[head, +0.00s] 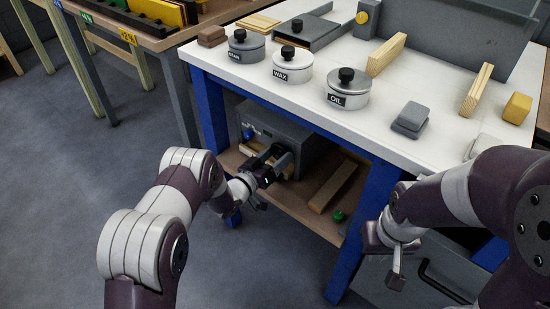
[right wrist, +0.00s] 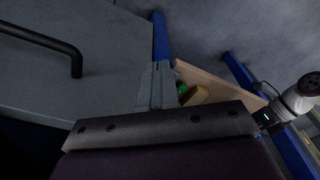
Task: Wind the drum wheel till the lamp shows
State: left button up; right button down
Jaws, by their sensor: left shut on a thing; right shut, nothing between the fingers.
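A grey machine box (head: 305,152) stands on the wooden shelf under the white-topped table. Its front has a small blue panel (head: 248,133), too small to read for a lit lamp. A dark wheel or crank (head: 284,160) sticks out of the front. My left gripper (head: 266,180) is at this wheel and shut on it; the fingers and grip point are partly hidden. In the right wrist view my left gripper (right wrist: 264,116) shows at the right edge. My right gripper (head: 397,278) is shut and empty, in front of the table's right part. Its closed fingers (right wrist: 157,88) show in the right wrist view.
On the tabletop (head: 315,110) stand tins marked WAX (head: 292,68) and OIL (head: 348,92), a third tin (head: 245,48) and wood blocks. Blue table legs (head: 362,230) flank the shelf. A wood piece (head: 334,186) and a green item (head: 338,215) lie there. A grey drawer cabinet (right wrist: 60,75) is near my right gripper.

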pick_arm(q)
jog(key=shift+f+m, duration=0.1)
jog(key=shift+m, duration=1.5)
jog(key=shift+m, duration=0.3)
jog(key=o, duration=1)
jog(key=shift+o, duration=0.2)
jog(key=p+v, duration=0.2)
jog(key=v, duration=1)
jog(key=shift+s+a+p, duration=0.2)
jog(key=shift+s+p, duration=0.1)
jog(key=shift+s, duration=0.05)
